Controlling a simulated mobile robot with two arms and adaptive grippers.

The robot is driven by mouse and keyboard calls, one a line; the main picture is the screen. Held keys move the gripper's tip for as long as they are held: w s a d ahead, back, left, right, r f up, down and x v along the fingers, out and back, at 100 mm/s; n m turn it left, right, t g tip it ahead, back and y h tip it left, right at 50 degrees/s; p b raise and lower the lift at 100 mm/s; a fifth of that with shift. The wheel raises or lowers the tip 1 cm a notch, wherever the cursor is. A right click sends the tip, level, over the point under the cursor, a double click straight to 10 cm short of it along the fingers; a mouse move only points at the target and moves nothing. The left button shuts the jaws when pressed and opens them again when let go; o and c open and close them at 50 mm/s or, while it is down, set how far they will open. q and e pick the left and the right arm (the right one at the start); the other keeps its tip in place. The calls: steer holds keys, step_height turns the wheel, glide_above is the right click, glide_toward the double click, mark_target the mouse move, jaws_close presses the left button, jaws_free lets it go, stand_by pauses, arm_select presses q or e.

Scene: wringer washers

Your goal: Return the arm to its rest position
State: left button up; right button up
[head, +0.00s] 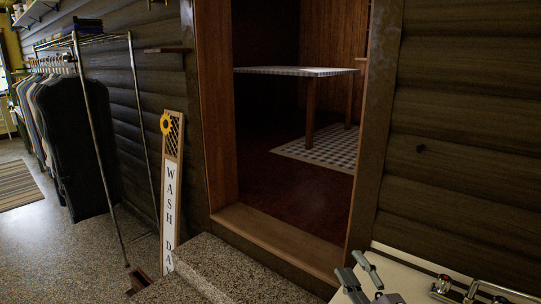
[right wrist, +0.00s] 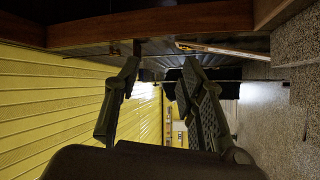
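My right gripper (head: 352,265) shows at the bottom right of the head view, in front of the doorway's lower right corner. Its two grey fingers are spread apart, with nothing between them. In the right wrist view, my right gripper (right wrist: 160,68) also has its fingers apart and empty. The rest of the right arm is mostly out of the picture. My left gripper and arm are not in the head view.
A pale surface with metal fittings (head: 470,290) lies beside the right gripper. A stone step (head: 235,272) fronts the doorway. A "WASH DAY" sign (head: 170,200) leans left of it. A clothes rack (head: 88,110) stands farther left. A checkered-top table (head: 295,71) stands inside.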

steer(key=s+d+f+m+g+h, duration=0.1)
steer(key=s+f+m+g+h, duration=0.1)
steer(key=s+f+m, duration=0.2)
steer(key=s+d+f+m+g+h, duration=0.2)
steer(key=s+f+m+g, duration=0.1)
steer(key=f, duration=0.4)
steer(key=s+d+f+m+g+h, duration=0.2)
steer(key=s+f+m+h, duration=0.1)
steer(key=s+f+m, duration=0.2)
steer(key=shift+f+g, duration=0.25)
steer(key=shift+g, duration=0.05)
steer(key=s+a+f+m+g, duration=0.1)
steer(key=s+f+g, duration=0.2)
steer(key=s, duration=0.3)
steer(key=s+a+f+m+g+y, duration=0.1)
steer(key=s+f+g, duration=0.1)
steer(key=s, duration=0.4)
steer(key=s+a+f+m+g, duration=0.1)
steer(key=s+f+g, duration=0.2)
steer(key=s, duration=0.4)
step_height(320, 180, down, 27)
steer(key=s+g, duration=0.1)
steer(key=s+d+f+g, duration=0.1)
steer(key=s+d+f, duration=0.2)
steer(key=s+f, duration=1.2)
steer(key=shift+s+d+g, duration=0.2)
steer(key=shift+s+g, duration=0.1)
steer(key=shift+s, duration=0.5)
steer(key=shift+f, duration=0.1)
steer(key=shift+c, duration=0.2)
